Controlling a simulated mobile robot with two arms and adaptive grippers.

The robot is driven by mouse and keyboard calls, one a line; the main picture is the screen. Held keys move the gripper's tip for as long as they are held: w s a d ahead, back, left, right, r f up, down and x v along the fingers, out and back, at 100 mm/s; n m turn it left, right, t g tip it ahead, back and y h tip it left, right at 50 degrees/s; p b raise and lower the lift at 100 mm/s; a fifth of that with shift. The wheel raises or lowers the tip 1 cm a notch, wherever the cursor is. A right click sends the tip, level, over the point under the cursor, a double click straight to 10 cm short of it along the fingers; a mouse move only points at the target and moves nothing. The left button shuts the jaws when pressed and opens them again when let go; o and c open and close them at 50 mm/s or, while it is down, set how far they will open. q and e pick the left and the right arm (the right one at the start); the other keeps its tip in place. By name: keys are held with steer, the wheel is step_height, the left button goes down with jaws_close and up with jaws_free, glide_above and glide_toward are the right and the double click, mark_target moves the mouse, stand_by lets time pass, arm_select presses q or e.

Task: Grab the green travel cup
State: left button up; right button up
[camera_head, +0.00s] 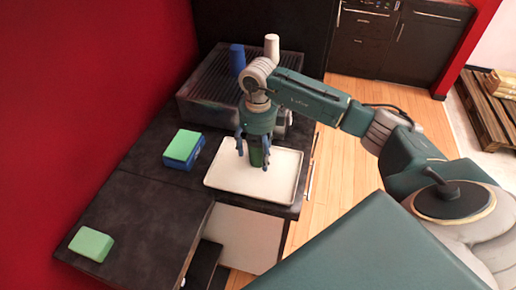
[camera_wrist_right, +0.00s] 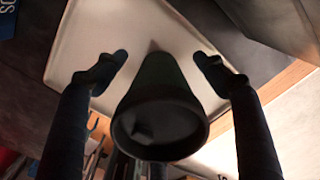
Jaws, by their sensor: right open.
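The green travel cup (camera_head: 257,157) stands on a white tray (camera_head: 226,178) on the dark counter. In the right wrist view the cup (camera_wrist_right: 158,112) shows large in the middle, its dark round end towards the camera. My right gripper (camera_head: 253,160) points down over the tray with its fingers on both sides of the cup. In the right wrist view the open fingers (camera_wrist_right: 161,65) flank the cup with gaps on both sides, not touching it. The gripper partly hides the cup in the head view. My left gripper is not in view.
A green and blue box (camera_head: 182,146) lies left of the tray, and a green block (camera_head: 91,244) sits at the near left. Behind stands a ribbed dark machine (camera_head: 205,85) with a blue cup (camera_head: 237,59) and a white cup (camera_head: 272,47) on top. A red wall borders the left.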

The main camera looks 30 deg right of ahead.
steer(key=c, duration=0.9)
steer(key=shift+r, duration=0.1)
